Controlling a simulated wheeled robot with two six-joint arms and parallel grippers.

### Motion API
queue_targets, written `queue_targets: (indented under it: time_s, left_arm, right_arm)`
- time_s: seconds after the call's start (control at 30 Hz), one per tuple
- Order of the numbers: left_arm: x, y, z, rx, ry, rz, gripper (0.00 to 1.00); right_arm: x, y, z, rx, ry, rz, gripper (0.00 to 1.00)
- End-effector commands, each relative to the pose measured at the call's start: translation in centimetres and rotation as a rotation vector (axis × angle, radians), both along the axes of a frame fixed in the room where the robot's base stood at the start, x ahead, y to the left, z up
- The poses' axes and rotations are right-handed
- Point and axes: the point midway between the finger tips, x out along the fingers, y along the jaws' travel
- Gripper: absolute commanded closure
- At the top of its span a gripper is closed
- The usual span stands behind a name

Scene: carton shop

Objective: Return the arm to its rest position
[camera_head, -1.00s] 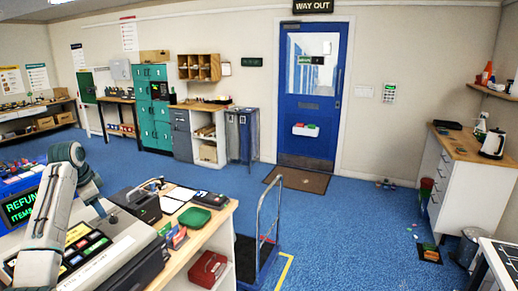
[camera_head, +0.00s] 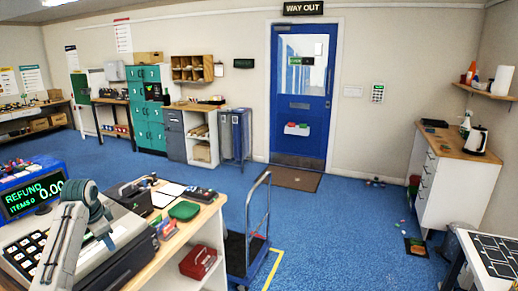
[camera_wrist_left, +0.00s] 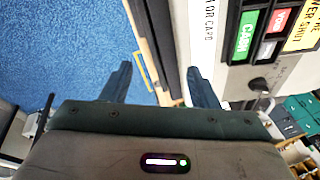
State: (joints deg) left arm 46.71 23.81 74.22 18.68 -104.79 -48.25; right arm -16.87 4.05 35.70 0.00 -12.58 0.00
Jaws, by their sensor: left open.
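My left arm (camera_head: 68,235) rises from the bottom left of the head view, bent at the top, over the till counter. My left gripper (camera_head: 108,242) points down near the till there; its fingers are small and hard to make out. In the left wrist view the gripper (camera_wrist_left: 159,72) shows two dark fingers spread apart with nothing between them. Blue floor and the counter's edge lie beyond them. The till (camera_wrist_left: 245,50) with coloured keys is beside the right finger. My right gripper is in neither view.
A refund display (camera_head: 32,198) stands behind the till keys. The wooden counter (camera_head: 190,233) carries a green tray (camera_head: 184,211) and a card reader; a red cash box (camera_head: 198,262) sits on its lower shelf. A trolley (camera_head: 258,225) stands beside it. Blue floor (camera_head: 340,220) is open toward the door.

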Motion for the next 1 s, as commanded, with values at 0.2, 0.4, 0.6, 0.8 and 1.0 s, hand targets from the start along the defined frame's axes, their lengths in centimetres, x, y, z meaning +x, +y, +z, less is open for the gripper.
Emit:
queue_targets:
  time_s: [0.2,0.4,0.6,0.8,1.0]
  left_arm:
    - [-4.1,-3.5,-7.1,0.019,0.010,0.052,0.45]
    - [-11.0,-7.8,-14.1,0.018,0.004,0.128,0.45]
    - [-19.3,-11.7,-18.9,-0.009,-0.010,0.217,0.45]
    - [-28.4,-15.0,-21.3,-0.053,-0.024,0.325,0.45]
    - [-35.9,-17.1,-21.2,-0.097,-0.039,0.432,0.45]
  right_arm:
    - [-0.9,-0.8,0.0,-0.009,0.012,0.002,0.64]
    - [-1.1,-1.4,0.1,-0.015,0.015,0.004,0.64]
    - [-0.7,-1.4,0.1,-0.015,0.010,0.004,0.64]
    - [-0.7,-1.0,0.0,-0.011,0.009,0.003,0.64]
    - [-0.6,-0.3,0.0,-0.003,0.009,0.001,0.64]
